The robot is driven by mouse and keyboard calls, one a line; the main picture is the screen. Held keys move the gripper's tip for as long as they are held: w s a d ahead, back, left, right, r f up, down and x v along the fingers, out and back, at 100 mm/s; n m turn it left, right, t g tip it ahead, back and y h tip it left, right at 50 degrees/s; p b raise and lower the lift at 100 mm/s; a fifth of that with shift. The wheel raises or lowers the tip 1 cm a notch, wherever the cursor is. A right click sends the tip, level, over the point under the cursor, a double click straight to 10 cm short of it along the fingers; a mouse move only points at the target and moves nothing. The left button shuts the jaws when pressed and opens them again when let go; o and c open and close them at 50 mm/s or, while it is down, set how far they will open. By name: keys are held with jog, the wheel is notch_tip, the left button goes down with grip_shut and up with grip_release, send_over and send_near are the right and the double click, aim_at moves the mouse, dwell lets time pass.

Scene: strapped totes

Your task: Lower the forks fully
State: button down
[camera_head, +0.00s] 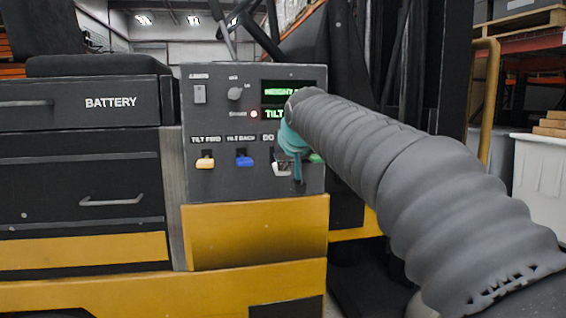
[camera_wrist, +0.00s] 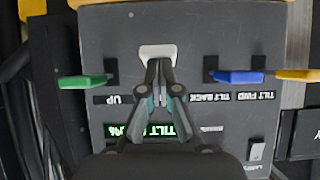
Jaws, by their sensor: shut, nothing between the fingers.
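A dark control panel (camera_head: 225,180) on a yellow and black truck carries a row of coloured levers. The white lever (camera_head: 280,169) sits under a label starting "DO", the rest hidden by my arm. In the wrist view the white lever (camera_wrist: 158,52) is in the upper middle, just beyond my fingertips. My gripper (camera_head: 297,180) is shut and empty, its tips at or very close to this lever; I cannot tell if they touch. It also shows in the wrist view (camera_wrist: 160,68). A green display (camera_head: 288,91) reads "HEIGHT" and "TILT", partly hidden. The forks are not visible.
A green lever (camera_wrist: 84,82) labelled UP is on one side of the white one. A blue lever (camera_head: 243,161), TILT BACK, and a yellow lever (camera_head: 205,162), TILT FWD, are on the other.

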jog(key=v, duration=1.2)
jog(key=shift+f, duration=0.25)
jog(key=shift+s, duration=0.1)
jog(key=s+d+f+g+p, duration=0.1)
jog(key=s+f, duration=0.2)
jog(key=f, duration=0.3)
jog(key=s+d+f+g+h, duration=0.1)
jog(key=s+f+g, duration=0.15)
jog(key=f, duration=0.35)
jog(key=s+d+f+p, duration=0.1)
jog(key=s+d+f, duration=0.15)
jog(key=f, duration=0.35)
jog(key=s+d+f+p, duration=0.1)
jog(key=s+d+f, duration=0.1)
jog(key=s, duration=0.4)
jog(key=s+d+f+m+g+p, duration=0.1)
jog(key=s+d+f, duration=0.2)
jog(key=s+f, duration=0.2)
jog(key=s+d+f+m+g+h+p, duration=0.1)
jog(key=s+d+f, duration=0.1)
jog(key=s, duration=0.6)
jog(key=shift+d+f+p, duration=0.2)
jog(key=shift+f+p, duration=0.2)
jog(key=shift+f, duration=0.4)
